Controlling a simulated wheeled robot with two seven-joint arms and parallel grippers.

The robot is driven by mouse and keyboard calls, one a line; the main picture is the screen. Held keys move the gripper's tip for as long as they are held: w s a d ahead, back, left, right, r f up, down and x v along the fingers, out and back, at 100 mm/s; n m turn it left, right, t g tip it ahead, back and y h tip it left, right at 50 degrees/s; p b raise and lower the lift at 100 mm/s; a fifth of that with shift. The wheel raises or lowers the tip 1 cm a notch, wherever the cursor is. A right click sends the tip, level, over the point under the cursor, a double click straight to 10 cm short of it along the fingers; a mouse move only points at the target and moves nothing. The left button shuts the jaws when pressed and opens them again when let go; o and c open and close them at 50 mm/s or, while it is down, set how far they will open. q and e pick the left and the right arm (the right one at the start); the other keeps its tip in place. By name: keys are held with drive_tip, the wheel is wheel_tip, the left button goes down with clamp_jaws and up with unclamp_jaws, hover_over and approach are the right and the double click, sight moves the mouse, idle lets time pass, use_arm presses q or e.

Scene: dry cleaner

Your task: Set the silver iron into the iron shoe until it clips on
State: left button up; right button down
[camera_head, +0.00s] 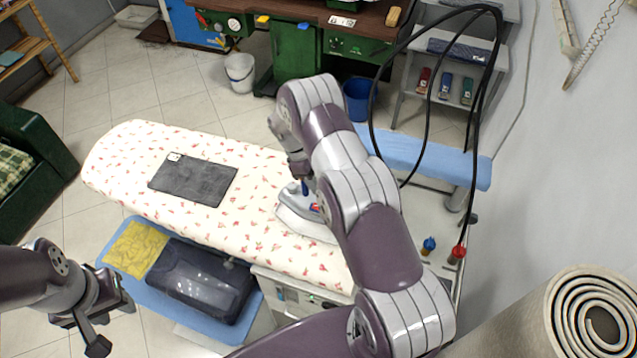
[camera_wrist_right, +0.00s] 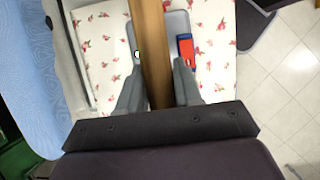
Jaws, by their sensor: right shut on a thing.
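The silver iron (camera_head: 300,208) is on the right part of the floral ironing board (camera_head: 120,165), partly hidden behind my right arm. My right gripper (camera_wrist_right: 153,92) is shut on its brown handle (camera_wrist_right: 153,45), seen in the right wrist view. The iron's grey body and a red and blue part (camera_wrist_right: 186,52) show below the handle. I cannot tell the iron shoe apart from the iron, nor whether the two touch. My left gripper (camera_head: 112,322) is open and empty at the lower left, apart from the board.
A dark grey cloth (camera_head: 195,180) lies flat on the board. A blue shelf below holds a yellow cloth (camera_head: 136,248) and a dark box (camera_head: 200,280). Black hoses (camera_head: 420,100) hang at the right. A rolled mat (camera_head: 590,315) is at the lower right.

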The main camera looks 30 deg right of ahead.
drive_tip(key=shift+w+a+r, duration=0.1)
drive_tip(key=shift+w+r, duration=0.2)
drive_tip(key=shift+w, duration=0.05)
drive_tip(key=shift+a, duration=0.2)
drive_tip(key=shift+f+b, duration=1.5)
drive_tip(key=shift+f, duration=1.05)
drive_tip(key=shift+f+b, duration=0.75)
drive_tip(key=shift+b, duration=0.05)
drive_tip(key=shift+r, duration=0.1)
drive_tip(key=shift+f+b, duration=0.2)
drive_tip(key=shift+b, duration=0.25)
drive_tip(key=shift+f+b, duration=0.8)
drive_tip(key=shift+s+a+f, duration=0.1)
drive_tip(key=shift+s, duration=0.1)
idle(0.6)
